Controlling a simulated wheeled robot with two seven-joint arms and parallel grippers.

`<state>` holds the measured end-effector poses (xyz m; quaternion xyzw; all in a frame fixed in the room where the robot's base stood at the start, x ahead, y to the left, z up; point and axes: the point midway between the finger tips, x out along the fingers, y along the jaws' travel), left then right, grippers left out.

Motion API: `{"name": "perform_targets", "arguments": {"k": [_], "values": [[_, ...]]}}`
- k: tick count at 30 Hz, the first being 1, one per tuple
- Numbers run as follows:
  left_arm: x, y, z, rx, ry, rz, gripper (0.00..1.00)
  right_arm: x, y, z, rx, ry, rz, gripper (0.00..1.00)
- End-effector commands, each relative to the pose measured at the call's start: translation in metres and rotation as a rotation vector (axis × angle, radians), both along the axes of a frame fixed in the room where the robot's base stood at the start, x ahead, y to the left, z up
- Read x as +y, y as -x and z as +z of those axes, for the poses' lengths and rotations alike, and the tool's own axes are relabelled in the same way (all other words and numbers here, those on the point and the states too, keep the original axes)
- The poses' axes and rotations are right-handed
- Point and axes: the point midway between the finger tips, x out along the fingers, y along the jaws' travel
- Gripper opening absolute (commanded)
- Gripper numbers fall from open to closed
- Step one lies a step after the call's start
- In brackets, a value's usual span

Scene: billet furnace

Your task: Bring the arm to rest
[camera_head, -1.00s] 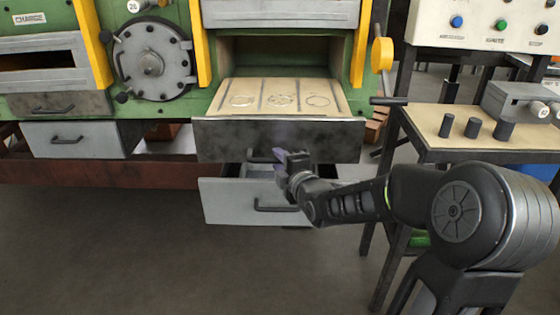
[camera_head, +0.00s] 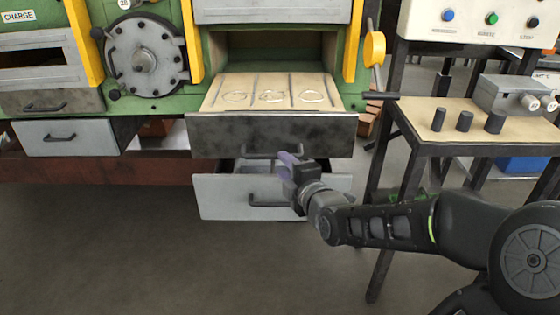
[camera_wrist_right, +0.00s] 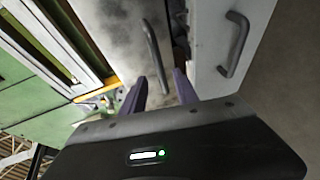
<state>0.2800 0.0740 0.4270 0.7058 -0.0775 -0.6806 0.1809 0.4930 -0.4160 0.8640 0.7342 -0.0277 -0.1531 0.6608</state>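My right gripper (camera_head: 286,160) is in front of the dark upper drawer front (camera_head: 235,133) and above the pale lower drawer front (camera_head: 235,200). In the right wrist view its two purple fingers (camera_wrist_right: 160,88) are apart with nothing between them. The upper drawer's handle (camera_wrist_right: 157,58) shows beyond the fingertips and looks clear of them. The lower drawer's handle (camera_wrist_right: 235,45) is to the right in that view. My right arm reaches in from the lower right. My left gripper is in neither view.
Both drawers stand out from the green furnace (camera_head: 25,80). A table (camera_head: 420,118) with several dark cylinders (camera_head: 465,121) and a grey box (camera_head: 505,95) stands at right, above my forearm. A control panel (camera_head: 475,35) is behind it. The floor at lower left is clear.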

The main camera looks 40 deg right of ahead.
Motion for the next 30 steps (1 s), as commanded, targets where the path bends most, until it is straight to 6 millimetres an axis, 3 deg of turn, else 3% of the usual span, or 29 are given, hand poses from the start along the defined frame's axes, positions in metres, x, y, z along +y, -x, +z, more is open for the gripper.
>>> {"name": "perform_targets", "arguments": {"k": [20, 26, 28, 30], "values": [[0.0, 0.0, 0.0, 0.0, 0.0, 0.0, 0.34, 0.001, 0.002, 0.0, -0.005, -0.022, -0.003, 0.36], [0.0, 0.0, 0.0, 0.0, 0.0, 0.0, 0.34, 0.0, 0.003, -0.005, -0.042, -0.249, -0.054, 0.36], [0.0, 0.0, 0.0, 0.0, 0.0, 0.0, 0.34, 0.002, 0.003, -0.007, -0.067, -0.395, -0.087, 0.36], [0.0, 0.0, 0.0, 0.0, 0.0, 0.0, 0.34, 0.012, -0.002, -0.022, -0.062, -0.571, -0.119, 0.36]]}}
